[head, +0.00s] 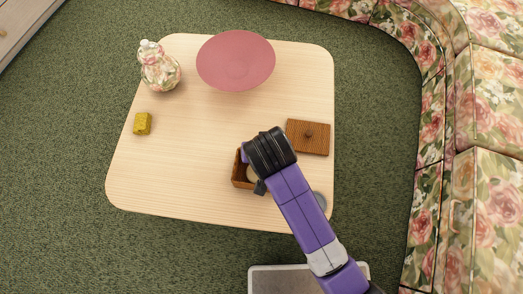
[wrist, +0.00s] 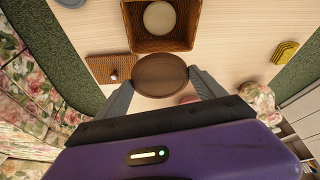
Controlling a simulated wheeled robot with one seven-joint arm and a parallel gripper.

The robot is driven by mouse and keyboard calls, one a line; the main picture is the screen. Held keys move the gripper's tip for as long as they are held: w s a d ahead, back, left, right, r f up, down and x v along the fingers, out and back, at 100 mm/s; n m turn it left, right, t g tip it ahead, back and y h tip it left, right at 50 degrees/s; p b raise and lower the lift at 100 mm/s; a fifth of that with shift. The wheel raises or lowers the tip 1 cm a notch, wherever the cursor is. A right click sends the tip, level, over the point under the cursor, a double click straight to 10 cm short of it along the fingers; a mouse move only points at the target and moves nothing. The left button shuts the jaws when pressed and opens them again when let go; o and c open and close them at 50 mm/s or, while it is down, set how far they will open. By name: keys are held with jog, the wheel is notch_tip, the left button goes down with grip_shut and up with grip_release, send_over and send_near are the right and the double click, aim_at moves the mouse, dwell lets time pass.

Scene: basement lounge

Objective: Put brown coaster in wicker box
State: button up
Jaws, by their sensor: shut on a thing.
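The brown coaster (wrist: 160,75) is a round dark-wood disc. In the wrist view my gripper (wrist: 161,80) is shut on it, with a finger at either side. The wicker box (wrist: 185,41) is open and lies just beyond the coaster in that view, with a cream round disc (wrist: 160,17) inside it. How high the coaster is above the table cannot be told.
A wicker lid (head: 308,138) with a knob lies right of the box. A grey-blue disc (head: 320,201) is near the table's right edge. A pink plate (head: 236,60), a floral vase (head: 159,67) and a yellow block (head: 142,123) stand farther off. The table's left front is clear.

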jog(key=shift+s+a+r, duration=0.15)
jog(key=shift+a+r, duration=0.05)
jog(key=shift+a, duration=0.25)
jog(key=shift+s+a+r, duration=0.15)
jog(key=shift+a, duration=0.25)
jog(key=shift+s+a, duration=0.15)
jog(key=shift+a, duration=0.1)
notch_tip(320, 180, down, 19)
jog(key=b, duration=0.5)
jog(key=shift+d+f, duration=0.1)
jog(key=shift+f, duration=0.1)
jog(key=shift+f, duration=0.4)
jog(key=shift+f+b, duration=0.2)
jog(key=shift+b, duration=0.1)
